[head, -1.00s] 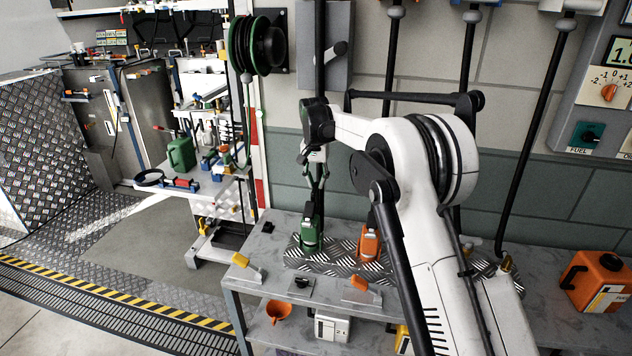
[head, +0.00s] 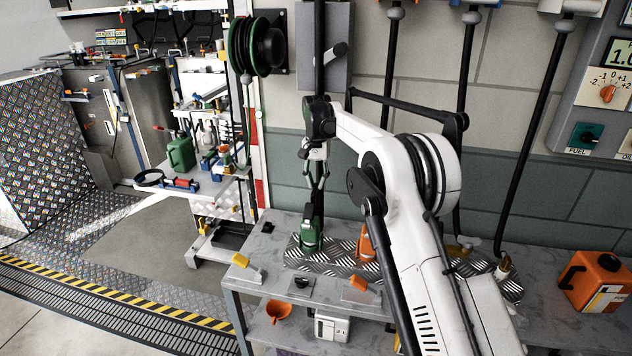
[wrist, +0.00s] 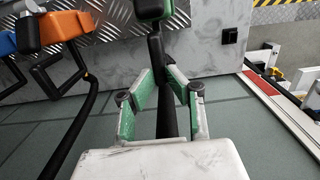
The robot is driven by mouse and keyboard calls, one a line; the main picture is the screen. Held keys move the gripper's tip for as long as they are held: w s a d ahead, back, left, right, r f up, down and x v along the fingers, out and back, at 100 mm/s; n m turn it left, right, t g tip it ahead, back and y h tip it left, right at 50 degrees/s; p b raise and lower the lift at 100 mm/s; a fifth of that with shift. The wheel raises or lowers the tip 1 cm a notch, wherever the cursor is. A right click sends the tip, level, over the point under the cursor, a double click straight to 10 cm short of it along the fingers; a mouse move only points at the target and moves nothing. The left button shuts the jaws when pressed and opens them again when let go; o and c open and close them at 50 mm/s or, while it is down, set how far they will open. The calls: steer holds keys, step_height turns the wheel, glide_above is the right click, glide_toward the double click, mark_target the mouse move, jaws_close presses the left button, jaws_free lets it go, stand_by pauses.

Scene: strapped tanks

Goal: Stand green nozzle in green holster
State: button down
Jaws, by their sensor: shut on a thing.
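The green nozzle (head: 309,238), a green body with black parts, stands roughly upright at the left end of the diamond-plate strip. In the wrist view its green and black end (wrist: 152,10) is cut off at the top edge. My gripper (head: 315,203) is directly above it, pointing down. In the wrist view the green-padded fingers (wrist: 160,78) are closed in on its black part, with a black hose running back between them. The green holster cannot be told apart from the nozzle here. How deep the nozzle sits is hidden.
An orange nozzle (head: 366,243) stands close to the right, partly behind my arm. Yellow-topped (head: 246,266) and orange-topped (head: 364,288) tags stand on the bench front. An orange canister (head: 597,282) is far right. Black hoses hang along the wall.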

steer(key=shift+f+b, duration=0.35)
steer(key=shift+f, duration=0.05)
steer(key=shift+r, duration=0.15)
stand_by(0.4)
steer(key=shift+r+p, duration=0.35)
steer(key=shift+r, duration=0.4)
steer(key=shift+g+p, duration=0.5)
steer(key=shift+p, duration=0.05)
steer(key=shift+s+r+g+p, duration=0.3)
steer(key=shift+s+r+p, duration=0.05)
steer(key=shift+s+r, duration=0.1)
steer(key=shift+d+r, duration=0.15)
stand_by(0.6)
steer(key=shift+w+f+b, duration=0.1)
steer(key=shift+f+b, duration=0.2)
steer(key=shift+f, duration=0.25)
